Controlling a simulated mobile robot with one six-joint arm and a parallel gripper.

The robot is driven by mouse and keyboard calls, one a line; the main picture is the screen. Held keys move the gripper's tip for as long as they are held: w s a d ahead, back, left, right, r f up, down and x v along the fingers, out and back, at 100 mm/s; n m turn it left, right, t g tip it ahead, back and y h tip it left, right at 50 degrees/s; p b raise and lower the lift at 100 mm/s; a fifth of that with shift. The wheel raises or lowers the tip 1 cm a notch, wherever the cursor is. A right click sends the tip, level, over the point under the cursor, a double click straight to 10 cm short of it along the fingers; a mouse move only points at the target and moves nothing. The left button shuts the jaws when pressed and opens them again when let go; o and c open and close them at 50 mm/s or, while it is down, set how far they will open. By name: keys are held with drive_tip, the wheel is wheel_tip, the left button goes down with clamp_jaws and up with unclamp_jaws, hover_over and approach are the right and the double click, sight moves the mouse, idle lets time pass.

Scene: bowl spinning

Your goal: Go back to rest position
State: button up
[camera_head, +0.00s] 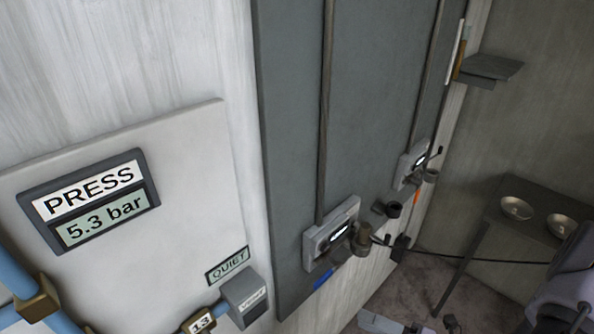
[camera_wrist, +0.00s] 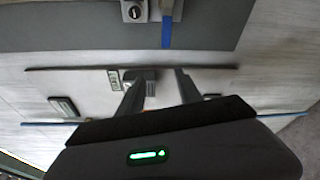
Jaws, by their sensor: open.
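My gripper (camera_wrist: 160,82) shows in the wrist view with its two dark fingers apart and nothing between them. The fingers point toward a pale wall panel (camera_wrist: 200,88). A small grey box lies behind the left fingertip in that view, and I cannot tell how far it is from the finger. I cannot make out my gripper in the head view. Two metal bowls (camera_head: 516,209) and (camera_head: 562,225) rest on a dark table (camera_head: 490,205) at the right of the head view, away from the wall panel.
A pressure display (camera_head: 90,200) reads 5.3 bar on the left wall panel, above blue pipes (camera_head: 20,275). Two wall units (camera_head: 330,232) and (camera_head: 412,165) sit on the grey panel (camera_head: 300,120). A dark cable (camera_head: 460,258) runs toward the table. A shelf (camera_head: 490,68) juts out at upper right.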

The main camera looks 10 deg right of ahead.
drive_tip(key=s+a+r+m+g+h+b, duration=0.2)
drive_tip(key=a+m+h+b, duration=0.3)
drive_tip(key=m, duration=1.2)
drive_tip(key=s+a+r+m+g+h+b, duration=0.3)
drive_tip(key=m+b, duration=0.6)
drive_tip(key=m, duration=0.9)
drive_tip(key=s+a+r+h, duration=0.2)
drive_tip(key=a+h, duration=0.1)
drive_tip(key=a, duration=0.1)
drive_tip(key=shift+s, duration=0.2)
